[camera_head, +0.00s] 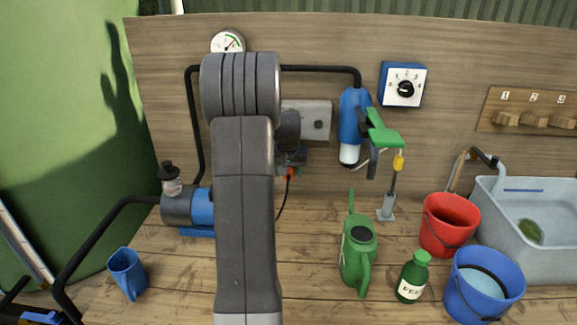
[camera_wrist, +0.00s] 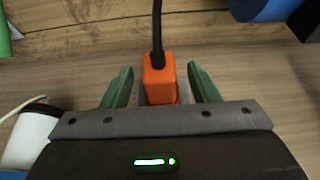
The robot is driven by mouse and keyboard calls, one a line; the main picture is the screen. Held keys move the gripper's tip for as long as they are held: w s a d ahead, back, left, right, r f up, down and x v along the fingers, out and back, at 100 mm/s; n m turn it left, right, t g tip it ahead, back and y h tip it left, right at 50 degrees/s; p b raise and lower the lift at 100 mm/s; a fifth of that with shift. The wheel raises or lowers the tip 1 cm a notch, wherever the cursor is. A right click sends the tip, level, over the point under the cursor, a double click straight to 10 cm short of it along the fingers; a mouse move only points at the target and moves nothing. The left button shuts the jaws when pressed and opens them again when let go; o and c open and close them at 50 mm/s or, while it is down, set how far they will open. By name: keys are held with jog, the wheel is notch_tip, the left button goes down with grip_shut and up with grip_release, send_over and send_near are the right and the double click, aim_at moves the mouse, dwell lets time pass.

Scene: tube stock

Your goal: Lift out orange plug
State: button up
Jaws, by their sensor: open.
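The orange plug (camera_wrist: 160,77) is in the middle of the wrist view, with a black cable running from it. My gripper (camera_wrist: 161,80) has its two green fingers on either side of the plug, open, with a gap showing on each side. In the head view, a small part of the orange plug (camera_head: 291,172) shows just right of my arm, below the grey wall box (camera_head: 318,121). Whatever the plug sits in is hidden in the wrist view.
A blue filter cylinder (camera_head: 351,118) with a white lower end hangs right of the plug, near the green-handled tap (camera_head: 384,137). A blue pump (camera_head: 203,206) stands left. A green watering can (camera_head: 358,255), a green bottle (camera_head: 412,278) and buckets stand on the bench at right.

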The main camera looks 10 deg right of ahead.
jog(key=shift+c, duration=0.4)
jog(key=c, duration=1.1)
jog(key=shift+o, duration=0.2)
jog(key=shift+s+f, duration=0.1)
jog(key=shift+s, duration=0.05)
jog(key=shift+s+a+b, duration=0.25)
jog(key=shift+s+b, duration=0.15)
jog(key=shift+s, duration=0.35)
jog(key=shift+s+a+b, duration=0.2)
jog(key=shift+s+b, duration=0.15)
jog(key=shift+s, duration=0.35)
jog(key=shift+s, duration=0.15)
jog(key=shift+s+a+b, duration=0.3)
jog(key=shift+s+b, duration=0.1)
jog(key=shift+s, duration=0.55)
jog(key=shift+s, duration=0.2)
